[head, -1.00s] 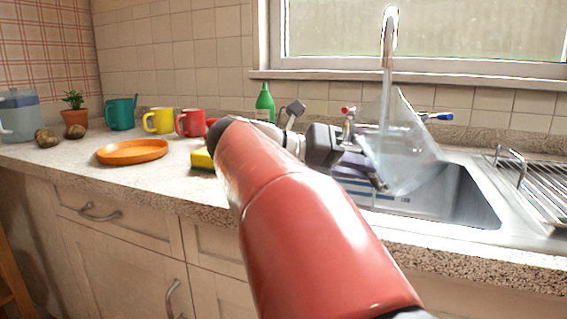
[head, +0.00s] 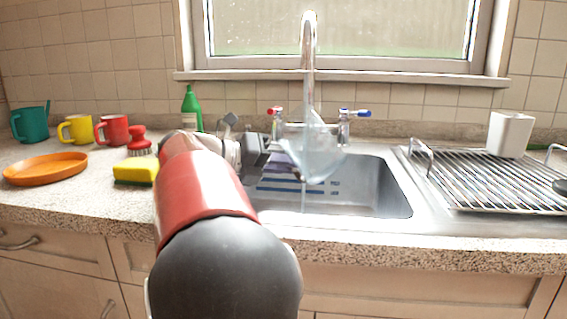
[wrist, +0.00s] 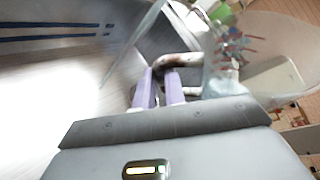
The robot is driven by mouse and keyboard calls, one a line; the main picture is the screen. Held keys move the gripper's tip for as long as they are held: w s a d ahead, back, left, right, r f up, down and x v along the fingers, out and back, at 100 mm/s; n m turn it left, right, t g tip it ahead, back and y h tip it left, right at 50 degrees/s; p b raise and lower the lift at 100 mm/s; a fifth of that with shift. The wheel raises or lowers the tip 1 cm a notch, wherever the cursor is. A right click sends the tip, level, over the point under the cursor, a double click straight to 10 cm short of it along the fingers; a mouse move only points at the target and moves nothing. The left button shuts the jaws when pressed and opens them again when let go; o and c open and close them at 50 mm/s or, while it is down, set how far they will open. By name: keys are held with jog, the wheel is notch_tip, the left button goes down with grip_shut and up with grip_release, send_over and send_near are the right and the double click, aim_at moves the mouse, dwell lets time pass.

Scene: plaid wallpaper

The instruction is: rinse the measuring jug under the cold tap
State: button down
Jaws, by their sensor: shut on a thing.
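The clear measuring jug (head: 320,163) hangs over the sink, below the spout of the tap (head: 308,38). A thin stream of water falls from the spout toward the jug, and a stream also shows below it. My gripper (head: 278,150) is shut on the jug from the left; in the wrist view the purple fingertips (wrist: 158,90) close at the jug's handle side. The see-through jug (wrist: 222,70) has red and blue marks there. The cold tap handle (head: 358,113) is blue and stands behind right of the jug. How full the jug is, I cannot tell.
The sink basin (head: 375,190) is open right of the jug. A drying rack (head: 480,182) with a white cup (head: 510,133) stands at right. A red tap handle (head: 274,111), green bottle (head: 191,108), sponge (head: 135,171) and red brush (head: 139,141) are near my arm.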

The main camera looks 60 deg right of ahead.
jog(key=w+d+f+p, duration=0.1)
jog(key=w+d+f, duration=0.2)
jog(key=w+d, duration=0.3)
jog(key=shift+d+p, duration=0.4)
jog(key=shift+d, duration=1.7)
jog(key=shift+w, duration=0.1)
jog(key=shift+s+d, duration=0.1)
jog(key=shift+s, duration=0.1)
jog(key=shift+s+d, duration=0.15)
jog(key=shift+s, duration=0.1)
jog(key=shift+w, duration=0.15)
jog(key=shift+w+a, duration=0.25)
jog(key=shift+w, duration=0.05)
jog(key=shift+s+d, duration=0.25)
jog(key=shift+s, duration=0.2)
jog(key=shift+w+a, duration=0.1)
jog(key=shift+w, duration=0.05)
